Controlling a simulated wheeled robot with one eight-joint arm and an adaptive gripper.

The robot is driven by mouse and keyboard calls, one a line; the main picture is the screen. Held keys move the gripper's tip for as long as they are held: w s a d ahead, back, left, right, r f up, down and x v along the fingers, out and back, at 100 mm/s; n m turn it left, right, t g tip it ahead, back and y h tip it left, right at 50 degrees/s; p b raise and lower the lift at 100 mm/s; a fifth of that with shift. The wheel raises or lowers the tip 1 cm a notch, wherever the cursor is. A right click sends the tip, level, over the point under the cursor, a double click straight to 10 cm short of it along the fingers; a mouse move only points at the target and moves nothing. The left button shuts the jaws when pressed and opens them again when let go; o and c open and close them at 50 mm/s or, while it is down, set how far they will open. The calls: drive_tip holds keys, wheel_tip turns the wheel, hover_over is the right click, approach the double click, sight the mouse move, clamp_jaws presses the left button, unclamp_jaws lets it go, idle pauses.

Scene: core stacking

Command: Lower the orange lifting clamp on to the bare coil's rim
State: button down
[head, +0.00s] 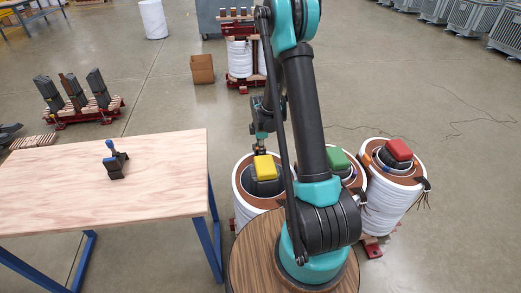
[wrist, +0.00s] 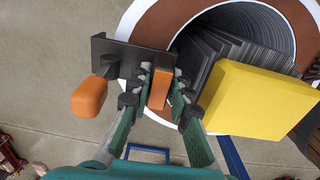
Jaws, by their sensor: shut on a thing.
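My gripper (wrist: 158,90) is shut on the orange grip (wrist: 159,88) of the lifting clamp. The clamp has a dark angled plate (wrist: 118,57) and an orange knob (wrist: 90,98) to the left of the fingers in the wrist view. The plate overlaps the brown rim (wrist: 155,22) of a white-wound coil; I cannot tell whether they touch. A yellow block (wrist: 258,98) sits on the coil's dark laminated core (wrist: 215,55). In the head view my gripper (head: 261,150) is just behind this yellow block (head: 265,167), over the coil's far side; the clamp is mostly hidden there.
Coils with a green block (head: 338,160) and a red block (head: 398,149) stand to the right, partly behind my arm. A wooden table (head: 60,200) at left bears a dark clamp with a blue handle (head: 115,158). A cardboard box (head: 202,69) stands behind on open floor.

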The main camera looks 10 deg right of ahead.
drive_tip(key=shift+f, duration=0.85)
drive_tip(key=c, duration=1.3)
unclamp_jaws()
wheel_tip(320, 180, up, 12)
drive_tip(key=shift+s+f, duration=0.1)
drive_tip(key=shift+s, duration=0.05)
